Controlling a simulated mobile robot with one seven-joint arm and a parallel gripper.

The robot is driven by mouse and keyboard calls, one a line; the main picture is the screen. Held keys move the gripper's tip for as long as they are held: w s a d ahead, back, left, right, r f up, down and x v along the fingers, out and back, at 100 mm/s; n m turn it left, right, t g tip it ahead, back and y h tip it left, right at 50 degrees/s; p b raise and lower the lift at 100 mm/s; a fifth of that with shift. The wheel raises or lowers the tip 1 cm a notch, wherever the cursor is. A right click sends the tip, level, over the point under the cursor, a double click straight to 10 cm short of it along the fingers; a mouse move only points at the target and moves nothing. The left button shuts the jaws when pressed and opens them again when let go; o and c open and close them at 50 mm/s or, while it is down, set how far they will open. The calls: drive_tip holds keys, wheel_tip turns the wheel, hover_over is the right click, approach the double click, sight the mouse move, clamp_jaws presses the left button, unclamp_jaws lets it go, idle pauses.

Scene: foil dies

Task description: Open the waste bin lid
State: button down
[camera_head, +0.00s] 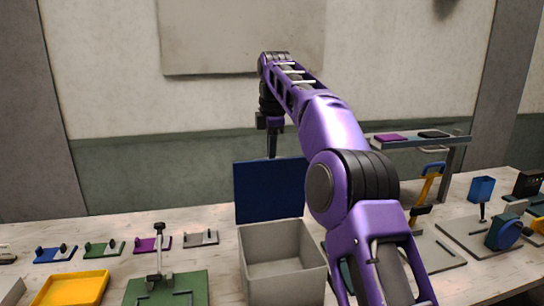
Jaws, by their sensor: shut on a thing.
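The waste bin (285,250) is a light grey open-topped box on the table, in the lower middle of the head view. Its dark blue lid (268,192) stands raised, roughly upright, along the bin's back edge, so the empty-looking inside shows. My gripper (272,155) points down at the lid's top edge, with its fingertips meeting that edge. It is shut on the lid. The fingertips are small and partly merge with the lid, so the exact grip is hard to see. My purple arm covers the area right of the bin.
A yellow tray (75,289) and a green base with an upright post (165,287) lie left of the bin. Several small coloured blocks line the back left.

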drive_tip(key=shift+f, duration=0.35)
drive_tip(key=c, duration=1)
unclamp_jaws()
drive_tip(key=shift+w+a, duration=0.1)
drive_tip(key=shift+o, duration=0.6)
drive_tip(key=shift+r, duration=0.2)
